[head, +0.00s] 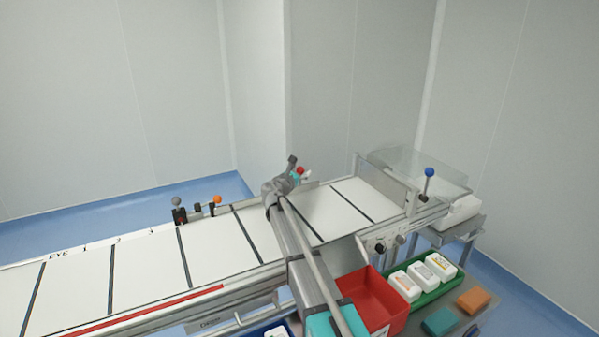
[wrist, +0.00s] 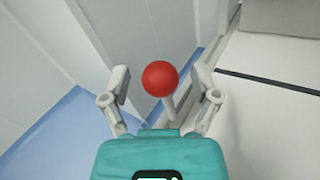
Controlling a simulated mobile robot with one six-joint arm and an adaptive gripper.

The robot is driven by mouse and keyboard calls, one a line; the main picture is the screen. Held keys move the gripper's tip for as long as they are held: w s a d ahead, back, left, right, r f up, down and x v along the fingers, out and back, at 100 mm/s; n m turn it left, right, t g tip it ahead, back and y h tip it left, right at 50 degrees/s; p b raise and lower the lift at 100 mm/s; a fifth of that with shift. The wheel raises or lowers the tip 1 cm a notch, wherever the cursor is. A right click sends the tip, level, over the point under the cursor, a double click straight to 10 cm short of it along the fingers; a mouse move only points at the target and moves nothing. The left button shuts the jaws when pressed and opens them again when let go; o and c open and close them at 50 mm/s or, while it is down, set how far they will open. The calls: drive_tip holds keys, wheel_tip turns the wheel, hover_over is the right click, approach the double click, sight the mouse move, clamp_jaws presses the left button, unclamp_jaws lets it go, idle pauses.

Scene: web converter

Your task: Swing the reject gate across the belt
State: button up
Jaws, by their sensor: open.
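A red ball knob (wrist: 160,78) on a short grey post stands at the far edge of the belt. It also shows in the head view (head: 300,170), partly behind my wrist. In the wrist view my gripper (wrist: 160,85) is open, with one finger on each side of the knob and visible gaps on both sides. I cannot tell how deep the knob sits between the fingers. The white belt (head: 215,240) has dark cross lines. A grey upright plate (head: 388,188) stands across its right end. Which part is the reject gate is not clear.
A blue-knobbed lever (head: 429,173) stands at the right end, and an orange knob (head: 217,200) and grey knob (head: 176,202) stand along the far edge. A red bin (head: 375,295) and a green tray (head: 424,297) with white packs sit in front. Walls stand behind.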

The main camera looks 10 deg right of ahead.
idle(0.3)
clamp_jaws()
drive_tip(key=shift+d, duration=0.1)
drive_tip(key=s+m+g+h, duration=0.1)
drive_tip(key=s, duration=0.2)
drive_tip(key=s+m+g+h, duration=0.1)
drive_tip(key=s+g, duration=0.1)
drive_tip(key=s, duration=0.2)
drive_tip(key=s+d+m+g+h, duration=0.1)
drive_tip(key=s+h, duration=0.1)
drive_tip(key=s, duration=0.2)
drive_tip(key=shift+d+m, duration=0.1)
drive_tip(key=shift+m, duration=0.3)
drive_tip(key=s+a+m+g+h, duration=0.1)
drive_tip(key=s+g, duration=0.1)
drive_tip(key=s, duration=0.2)
drive_tip(key=s+a+m+g, duration=0.1)
drive_tip(key=s+m+g, duration=0.1)
drive_tip(key=s, duration=0.2)
drive_tip(key=s+a+m+g+h, duration=0.1)
drive_tip(key=s+g, duration=0.1)
drive_tip(key=s, duration=0.1)
drive_tip(key=shift+s+g+h, duration=0.3)
drive_tip(key=shift+s+g, duration=0.1)
drive_tip(key=shift+s+a+f+m+g, duration=0.1)
drive_tip(key=shift+s+a+m+g, duration=0.15)
drive_tip(key=shift+s+m+g, duration=0.25)
drive_tip(key=shift+s, duration=0.1)
